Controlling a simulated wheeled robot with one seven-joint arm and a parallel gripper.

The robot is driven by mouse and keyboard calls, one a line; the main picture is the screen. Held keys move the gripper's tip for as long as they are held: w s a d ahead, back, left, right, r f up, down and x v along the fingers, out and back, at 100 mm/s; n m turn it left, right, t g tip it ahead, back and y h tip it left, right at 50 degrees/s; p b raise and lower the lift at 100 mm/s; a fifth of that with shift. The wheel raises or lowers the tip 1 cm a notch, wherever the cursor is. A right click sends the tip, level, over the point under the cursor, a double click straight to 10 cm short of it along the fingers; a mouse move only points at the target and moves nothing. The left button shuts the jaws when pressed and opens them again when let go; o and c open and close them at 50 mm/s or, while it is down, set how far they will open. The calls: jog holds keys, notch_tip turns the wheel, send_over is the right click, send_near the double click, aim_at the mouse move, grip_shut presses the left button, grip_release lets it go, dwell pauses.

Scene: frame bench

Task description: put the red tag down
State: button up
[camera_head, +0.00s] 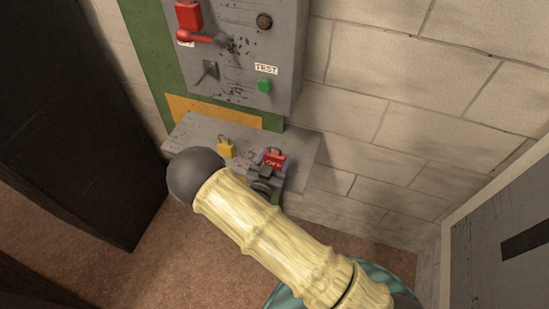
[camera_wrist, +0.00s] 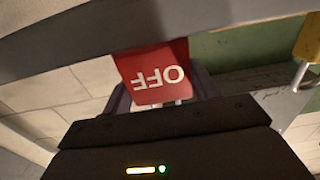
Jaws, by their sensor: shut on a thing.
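The red tag (camera_head: 274,160), lettered OFF, is held in my gripper (camera_head: 268,167), which is shut on it. In the head view the tag appears over the right part of the grey shelf (camera_head: 304,150) below the control box; the gap between them is hard to judge. In the wrist view the tag (camera_wrist: 152,66) shows its white letters upside down, between the dark fingers of my gripper (camera_wrist: 160,96). My wrist hides part of the shelf's front edge.
A yellow padlock (camera_head: 226,148) stands on the shelf left of the tag. Above is the grey control box (camera_head: 236,60) with a red handle (camera_head: 199,37), a black knob and a green button (camera_head: 264,86) under a TEST label. A dark panel stands left, a grey cabinet right.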

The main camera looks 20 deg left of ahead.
jog(key=shift+f, duration=0.25)
jog(key=shift+f, duration=0.15)
jog(key=o, duration=1)
jog(key=shift+c, duration=0.2)
jog(key=shift+s, duration=0.15)
jog(key=s+b, duration=0.2)
jog(key=s, duration=0.9)
jog(key=shift+s+a+b, duration=0.3)
jog(key=shift+s+a, duration=0.05)
jog(key=shift+a, duration=0.1)
